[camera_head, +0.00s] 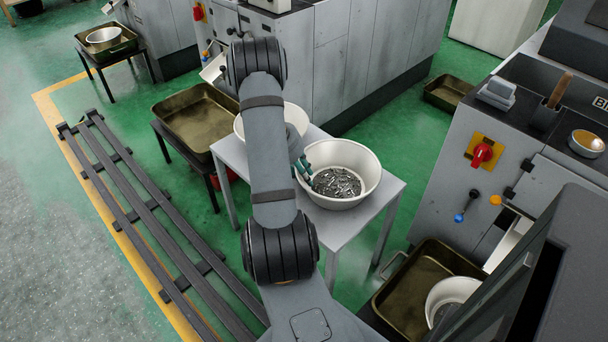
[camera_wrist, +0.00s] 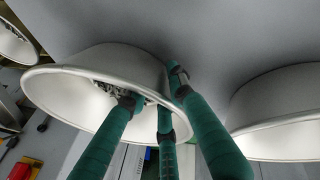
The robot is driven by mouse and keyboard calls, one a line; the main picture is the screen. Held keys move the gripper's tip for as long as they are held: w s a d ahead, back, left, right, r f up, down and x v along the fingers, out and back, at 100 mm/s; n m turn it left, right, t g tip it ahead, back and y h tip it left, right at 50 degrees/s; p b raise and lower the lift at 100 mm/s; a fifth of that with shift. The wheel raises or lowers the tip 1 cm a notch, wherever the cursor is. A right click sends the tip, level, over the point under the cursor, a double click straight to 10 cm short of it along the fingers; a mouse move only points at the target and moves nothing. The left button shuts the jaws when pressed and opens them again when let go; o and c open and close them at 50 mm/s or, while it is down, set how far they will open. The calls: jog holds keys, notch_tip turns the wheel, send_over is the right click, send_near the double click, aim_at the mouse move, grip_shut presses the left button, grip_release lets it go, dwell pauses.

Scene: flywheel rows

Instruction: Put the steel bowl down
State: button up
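The steel bowl (camera_head: 357,153), wide and pale with loose metal parts (camera_head: 338,182) in it, is at the right part of the grey table (camera_head: 382,196). It looks about level; whether its base touches the tabletop cannot be told. My gripper (camera_head: 303,168) is at its left rim. In the wrist view, the green fingers of my gripper (camera_wrist: 156,92) straddle the wall of the bowl (camera_wrist: 62,87), some inside and one outside, and appear closed on it. The bowl's underside is hidden.
A second pale bowl (camera_head: 296,114) stands on the table, partly behind my arm, close to the first; it also shows in the wrist view (camera_wrist: 285,110). A brass-coloured tray (camera_head: 205,113) is at the left. A machine (camera_head: 450,176) stands at the right.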

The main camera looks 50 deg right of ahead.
jog(key=shift+o, duration=0.8)
jog(key=p+v, duration=0.3)
jog(key=v, duration=0.9)
